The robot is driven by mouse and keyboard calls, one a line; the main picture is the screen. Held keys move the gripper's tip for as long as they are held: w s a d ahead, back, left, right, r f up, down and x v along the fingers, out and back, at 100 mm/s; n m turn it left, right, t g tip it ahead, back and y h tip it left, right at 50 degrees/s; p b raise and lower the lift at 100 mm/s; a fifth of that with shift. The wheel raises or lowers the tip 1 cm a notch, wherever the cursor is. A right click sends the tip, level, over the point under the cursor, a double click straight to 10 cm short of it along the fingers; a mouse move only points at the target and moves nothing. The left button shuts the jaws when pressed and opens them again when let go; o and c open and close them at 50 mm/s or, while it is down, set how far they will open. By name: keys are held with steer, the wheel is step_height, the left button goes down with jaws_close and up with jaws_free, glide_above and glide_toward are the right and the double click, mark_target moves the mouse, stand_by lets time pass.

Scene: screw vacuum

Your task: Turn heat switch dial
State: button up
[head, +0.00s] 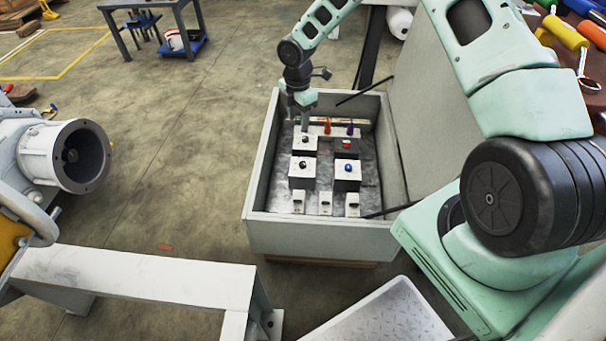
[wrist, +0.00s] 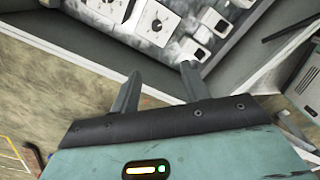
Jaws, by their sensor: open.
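An open grey control box (head: 257,190) stands on the floor in the middle of the head view. Inside are several square blocks with knobs: a front-left block with a dark dial (head: 303,164), a front-right one with a blue knob (head: 347,167), a back-left one with a small dark dial (head: 305,141) and a dark one with a red button (head: 346,143). Labels are too small to read, so I cannot tell which dial is the heat switch. In the wrist view my gripper (wrist: 160,72) is open and empty, apart from a dark dial (wrist: 156,23) on a white plate.
Several small white switches (head: 325,202) line the box's front. The raised lid (head: 440,120) is on the right. A grey bench (head: 140,275) and white tray (head: 385,315) stand in front. Open floor lies left.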

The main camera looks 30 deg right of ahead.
step_height(320, 180, down, 4)
steer(key=d+r, duration=0.1)
steer(key=d, duration=0.1)
steer(key=b, duration=0.5)
glide_toward(303, 162)
step_height(303, 162, down, 9)
steer(key=shift+s+r, duration=0.1)
steer(key=shift+r, duration=0.1)
steer(key=c, duration=1)
